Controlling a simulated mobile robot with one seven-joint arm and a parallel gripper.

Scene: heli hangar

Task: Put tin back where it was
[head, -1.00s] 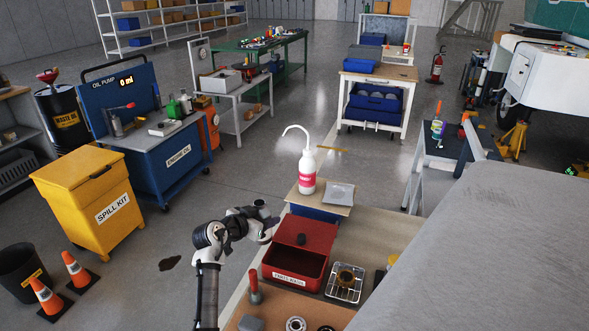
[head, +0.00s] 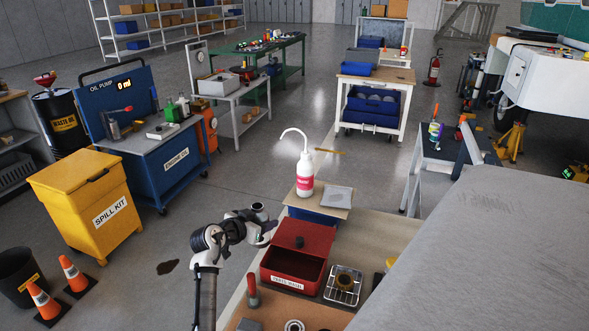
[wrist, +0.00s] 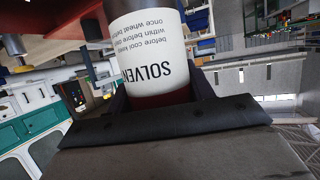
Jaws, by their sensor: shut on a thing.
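A tin (wrist: 150,60) with a white label reading "SOLVEN…" and a dark red band fills the middle of the wrist view. My gripper (wrist: 160,97) is shut on it, with dark fingers on both sides of its body. The tin's far end is cut off by the top edge of the picture. In the head view my folded arm (head: 208,240) is left of the red parts wash box, above the bench's left edge. I cannot clearly make out the tin there.
The open red parts wash box (head: 292,279) stands on the bench, with a wire basket (head: 343,298) to its right. A white bottle (head: 305,182) with a bent spout and a grey sheet (head: 337,196) are behind. A grey surface (head: 480,250) blocks the right. Floor is open left of the bench.

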